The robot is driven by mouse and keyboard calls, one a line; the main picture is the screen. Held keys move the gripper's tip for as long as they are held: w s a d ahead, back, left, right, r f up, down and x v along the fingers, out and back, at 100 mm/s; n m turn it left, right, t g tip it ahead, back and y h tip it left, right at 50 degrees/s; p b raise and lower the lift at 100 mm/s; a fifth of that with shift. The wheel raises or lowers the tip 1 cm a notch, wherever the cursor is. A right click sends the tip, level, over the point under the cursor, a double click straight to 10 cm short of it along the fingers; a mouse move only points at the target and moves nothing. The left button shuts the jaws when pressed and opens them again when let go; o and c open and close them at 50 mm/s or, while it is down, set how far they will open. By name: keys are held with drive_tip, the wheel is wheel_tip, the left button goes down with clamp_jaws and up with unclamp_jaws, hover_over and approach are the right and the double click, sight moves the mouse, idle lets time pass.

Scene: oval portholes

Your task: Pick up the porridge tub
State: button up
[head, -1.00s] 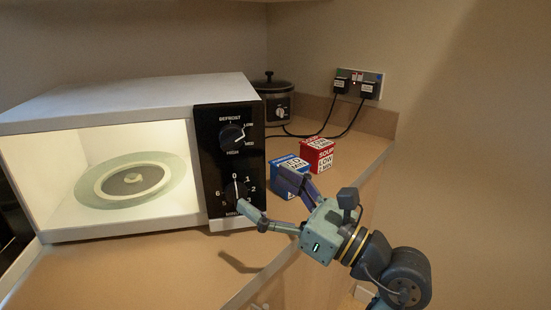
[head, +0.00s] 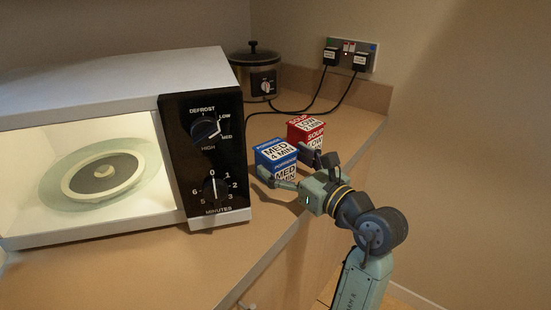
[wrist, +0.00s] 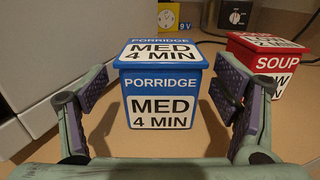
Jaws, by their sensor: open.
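The porridge tub (head: 275,158) is a blue box with white "MED 4 MIN" labels, standing upright on the counter right of the microwave. In the wrist view the porridge tub (wrist: 160,97) faces me, in the middle. My gripper (head: 291,172) is low beside it in the head view, partly covering its lower part. In the wrist view my gripper (wrist: 160,105) is open, with one finger on each side of the tub's front and a gap on both sides. How far the fingers reach along its sides is hard to tell.
A red soup tub (head: 306,129) stands close behind and right of the porridge tub. The open, lit microwave (head: 203,155) is to the left. A slow cooker (head: 256,75) and cables to a wall socket (head: 349,56) are behind. The counter's front edge is near my arm.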

drive_tip(key=x, duration=0.3)
drive_tip(key=shift+w+a+p, duration=0.15)
drive_tip(key=shift+w+p, duration=0.05)
drive_tip(key=shift+p, duration=0.15)
drive_tip(key=shift+c, duration=0.2)
drive_tip(key=c, duration=1.5)
